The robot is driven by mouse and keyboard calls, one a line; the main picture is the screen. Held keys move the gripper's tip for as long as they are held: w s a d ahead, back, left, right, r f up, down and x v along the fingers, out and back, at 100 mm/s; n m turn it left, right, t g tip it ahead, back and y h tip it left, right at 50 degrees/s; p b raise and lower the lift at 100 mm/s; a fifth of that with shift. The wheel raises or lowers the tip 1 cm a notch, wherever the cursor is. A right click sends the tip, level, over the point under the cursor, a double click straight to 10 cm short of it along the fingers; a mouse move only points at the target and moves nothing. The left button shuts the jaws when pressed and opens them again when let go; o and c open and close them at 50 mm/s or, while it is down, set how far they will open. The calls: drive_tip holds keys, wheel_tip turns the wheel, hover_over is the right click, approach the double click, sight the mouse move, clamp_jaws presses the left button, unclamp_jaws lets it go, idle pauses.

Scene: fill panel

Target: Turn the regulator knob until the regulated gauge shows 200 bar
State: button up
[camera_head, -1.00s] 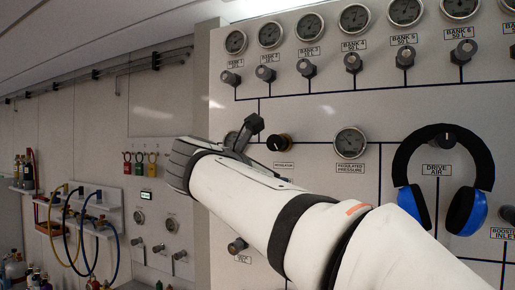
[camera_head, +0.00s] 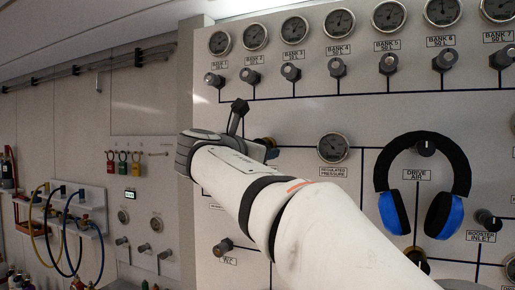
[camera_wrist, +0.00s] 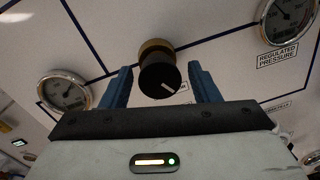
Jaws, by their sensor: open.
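The regulator knob, black with a brass collar and a white pointer line, shows in the wrist view (camera_wrist: 158,74). My gripper (camera_wrist: 160,84) is open, with one blue finger on each side of the knob; I cannot tell whether either touches it. In the head view my arm hides most of the knob; a bit of its brass collar (camera_head: 268,141) shows. The regulated pressure gauge (camera_head: 332,148) is right of my gripper, and it also shows in the wrist view (camera_wrist: 288,20). Its reading is too small to tell.
Another gauge (camera_wrist: 65,92) is left of the knob. A row of bank gauges and valve knobs (camera_head: 338,67) runs above. A blue and black headset (camera_head: 447,213) hangs on the panel to the right. Hoses (camera_head: 65,235) hang at the far left.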

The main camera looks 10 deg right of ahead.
drive_tip(key=c, duration=0.9)
drive_tip(key=shift+c, duration=0.2)
drive_tip(key=m+b, duration=0.3)
drive_tip(key=m, duration=0.5)
drive_tip(key=m+b, duration=0.2)
drive_tip(key=m, duration=0.1)
drive_tip(key=shift+a+r+m+y, duration=0.1)
drive_tip(key=shift+r+m+y, duration=0.2)
drive_tip(key=shift+y, duration=0.1)
idle(0.3)
drive_tip(key=o, duration=0.9)
drive_tip(key=shift+w+f, duration=0.1)
